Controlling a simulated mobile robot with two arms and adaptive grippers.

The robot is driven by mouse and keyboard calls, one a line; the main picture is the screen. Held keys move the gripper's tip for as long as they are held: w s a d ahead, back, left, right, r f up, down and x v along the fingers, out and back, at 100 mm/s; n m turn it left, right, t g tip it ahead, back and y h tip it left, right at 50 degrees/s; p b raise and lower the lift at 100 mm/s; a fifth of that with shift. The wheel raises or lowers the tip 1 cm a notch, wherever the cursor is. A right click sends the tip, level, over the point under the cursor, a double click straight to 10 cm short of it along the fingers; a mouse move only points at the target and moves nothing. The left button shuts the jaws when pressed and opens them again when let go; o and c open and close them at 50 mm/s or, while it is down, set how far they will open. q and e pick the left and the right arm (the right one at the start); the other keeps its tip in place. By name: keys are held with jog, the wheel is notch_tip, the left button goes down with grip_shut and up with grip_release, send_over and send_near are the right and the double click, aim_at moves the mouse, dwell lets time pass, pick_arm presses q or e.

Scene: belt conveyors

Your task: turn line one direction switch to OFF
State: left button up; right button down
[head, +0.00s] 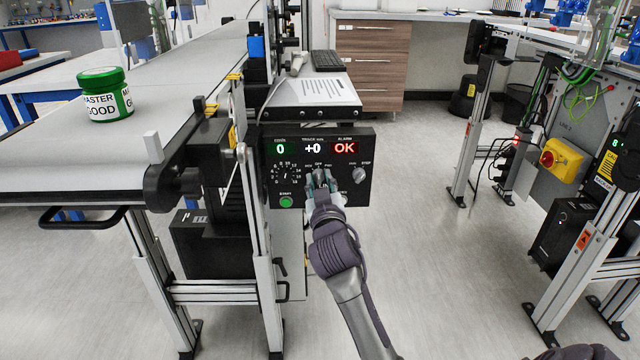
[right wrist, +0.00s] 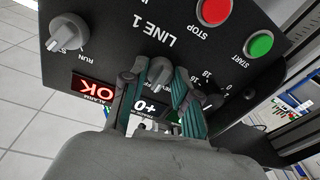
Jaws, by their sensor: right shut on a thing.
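The line one control panel (head: 355,195) is a black box at the conveyor's end; it also shows upside down in the right wrist view (right wrist: 130,25), marked LINE 1. The direction switch (right wrist: 160,70) is the small grey knob in the middle, under the white +0 display (head: 312,148). My right gripper (head: 320,182) is shut on this knob, one finger on each side, as the right wrist view (right wrist: 159,80) also shows. The fingers hide most of the knob, so I cannot tell which mark it points at. My left gripper is not in view.
Right of the knob is a grey RUN/STEP knob (head: 359,175); left are a numbered dial (head: 285,174) and the green START button (head: 286,201). A red STOP button (right wrist: 215,10) shows in the wrist view. A green-and-white jar (head: 105,95) stands on the belt (head: 60,155).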

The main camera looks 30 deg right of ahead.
dwell(0.5)
jog(key=c, duration=0.9)
grip_release()
jog(key=shift+o, duration=0.2)
jog(key=r+v, duration=0.1)
jog(key=v, duration=1.1)
jog(key=shift+f, duration=0.4)
